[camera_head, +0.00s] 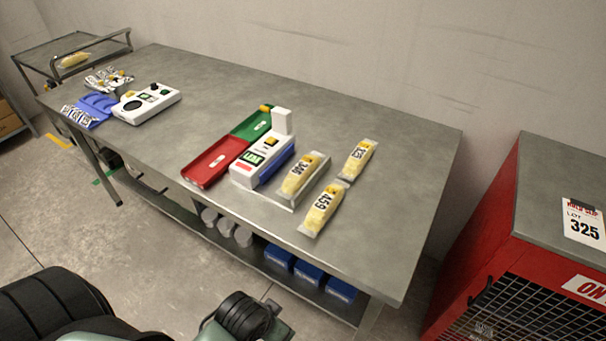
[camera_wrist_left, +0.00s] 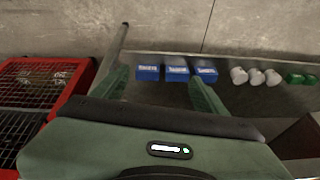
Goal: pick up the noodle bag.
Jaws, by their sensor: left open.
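Several yellow noodle bags with black-numbered labels show in the head view. One noodle bag (camera_head: 300,176) lies on a pale plate beside the white checkweigher unit (camera_head: 258,164). A second bag (camera_head: 358,160) lies behind it to the right, and a third (camera_head: 323,208) lies nearer the front edge, both on the steel table (camera_head: 400,240). Another yellow bag (camera_head: 75,59) lies on the cart at the far left. My left gripper (camera_wrist_left: 162,92) is open and empty in the left wrist view, with no bag between its fingers. My right gripper is not identifiable in either view.
A red tray (camera_head: 213,163) and green tray (camera_head: 252,123) adjoin the checkweigher. A white control box (camera_head: 147,103) stands farther left. A red cage cabinet (camera_head: 480,262) stands right. Blue boxes (camera_head: 308,273) sit on the lower shelf. The table's right end is clear.

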